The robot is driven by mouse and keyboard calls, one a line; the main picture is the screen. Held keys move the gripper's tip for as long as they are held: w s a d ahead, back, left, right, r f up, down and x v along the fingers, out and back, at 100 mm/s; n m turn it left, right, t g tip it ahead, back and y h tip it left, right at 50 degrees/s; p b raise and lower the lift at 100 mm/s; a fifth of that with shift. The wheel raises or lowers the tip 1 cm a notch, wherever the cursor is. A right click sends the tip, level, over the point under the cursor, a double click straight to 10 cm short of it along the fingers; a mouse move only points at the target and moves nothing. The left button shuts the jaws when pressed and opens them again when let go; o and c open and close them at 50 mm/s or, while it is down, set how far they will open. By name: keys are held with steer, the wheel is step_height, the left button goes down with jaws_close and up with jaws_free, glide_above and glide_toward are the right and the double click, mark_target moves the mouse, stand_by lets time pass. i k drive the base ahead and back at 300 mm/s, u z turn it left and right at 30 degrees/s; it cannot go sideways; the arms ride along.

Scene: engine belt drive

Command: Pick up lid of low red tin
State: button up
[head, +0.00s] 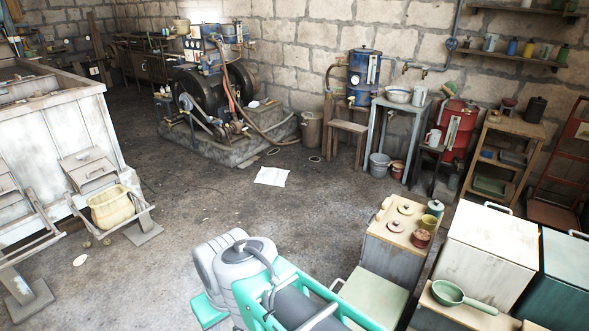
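A low red tin (421,238) stands at the front right of the wooden top of a small grey cabinet (390,252), right of centre in the head view. Its top looks dark reddish, and I cannot tell whether a lid is on it. A flat reddish lid with a knob (396,226) lies on the cabinet top to the left of the tin. A similar flat lid (406,208) lies behind it. Which lid belongs to the red tin is not clear. My own grey and teal body parts show at the bottom; my gripper's fingers are not visible.
A yellow-green tin (428,221) and a teal lidded tin (436,208) stand close behind the red tin. A white chest (485,250) stands to the right, with a green pan (462,298) in front. A pale green stool (370,297) stands before the cabinet.

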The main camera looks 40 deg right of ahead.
mark_target(395, 226)
steer(key=z, duration=0.2)
steer(key=i, duration=1.9)
steer(key=z, duration=0.85)
steer(key=i, duration=1)
steer(key=z, duration=1.6)
steer(key=i, duration=1)
steer(key=z, duration=0.75)
